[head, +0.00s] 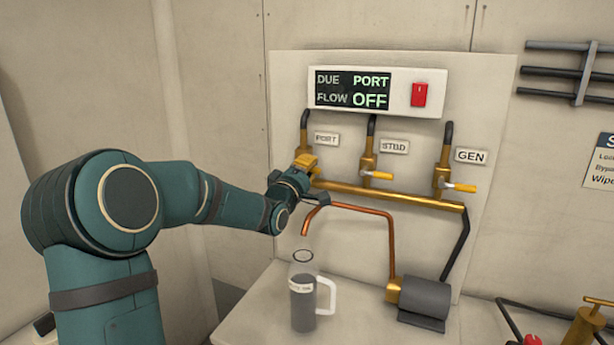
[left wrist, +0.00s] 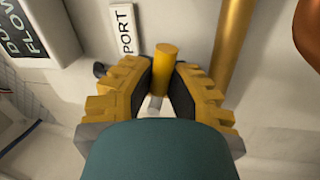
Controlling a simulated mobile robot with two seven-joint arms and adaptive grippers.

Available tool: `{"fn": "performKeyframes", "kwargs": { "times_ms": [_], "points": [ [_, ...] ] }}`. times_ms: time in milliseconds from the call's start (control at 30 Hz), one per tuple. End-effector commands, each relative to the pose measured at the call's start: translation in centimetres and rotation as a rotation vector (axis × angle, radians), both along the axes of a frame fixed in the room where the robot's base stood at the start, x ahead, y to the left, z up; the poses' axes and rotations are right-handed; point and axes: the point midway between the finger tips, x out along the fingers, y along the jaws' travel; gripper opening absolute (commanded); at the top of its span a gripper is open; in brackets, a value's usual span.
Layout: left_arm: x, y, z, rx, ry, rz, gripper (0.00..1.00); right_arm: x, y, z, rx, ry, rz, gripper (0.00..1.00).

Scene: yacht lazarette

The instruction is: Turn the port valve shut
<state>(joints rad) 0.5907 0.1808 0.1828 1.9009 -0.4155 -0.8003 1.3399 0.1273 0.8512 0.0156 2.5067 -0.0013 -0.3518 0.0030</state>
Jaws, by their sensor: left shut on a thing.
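The port valve (head: 304,140) is the leftmost of three brass valves on the wall panel, beside the PORT label (head: 326,139). My left gripper (head: 305,163) covers its lower part and hides its lever in the head view. In the left wrist view, my left gripper (left wrist: 162,85) has its yellow fingers closed on either side of a yellow lever (left wrist: 165,60), next to the PORT label (left wrist: 125,30). The display (head: 353,89) reads DUE PORT and FLOW OFF. My right gripper is not in view.
The STBD valve (head: 369,160) and GEN valve (head: 442,178) have levers pointing right. A brass pipe (head: 390,195) runs beneath. A clear jug (head: 303,298) stands on the bench below the copper spout (head: 309,219). A grey pump (head: 425,300) sits to the right.

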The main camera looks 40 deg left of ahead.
Motion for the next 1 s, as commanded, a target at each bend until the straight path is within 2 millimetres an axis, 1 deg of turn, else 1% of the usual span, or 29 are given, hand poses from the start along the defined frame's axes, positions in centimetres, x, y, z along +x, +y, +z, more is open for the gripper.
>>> {"fn": "performKeyframes", "kwargs": {
  "times_ms": [100, 400, 967, 1000],
  "points": [
    [0.0, -0.1, 0.2, -0.073, -0.020, 0.000, 0.00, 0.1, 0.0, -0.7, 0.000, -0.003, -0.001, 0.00],
    [0.0, -0.1, 0.6, -0.192, -0.046, -0.001, 0.00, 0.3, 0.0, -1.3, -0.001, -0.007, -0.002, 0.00],
    [0.0, -0.1, 0.8, -0.222, -0.053, 0.000, 0.00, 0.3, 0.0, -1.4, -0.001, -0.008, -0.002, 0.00],
    [0.0, -0.1, 0.8, -0.222, -0.053, 0.000, 0.22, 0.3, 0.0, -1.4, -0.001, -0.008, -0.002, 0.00]
  ]
}}
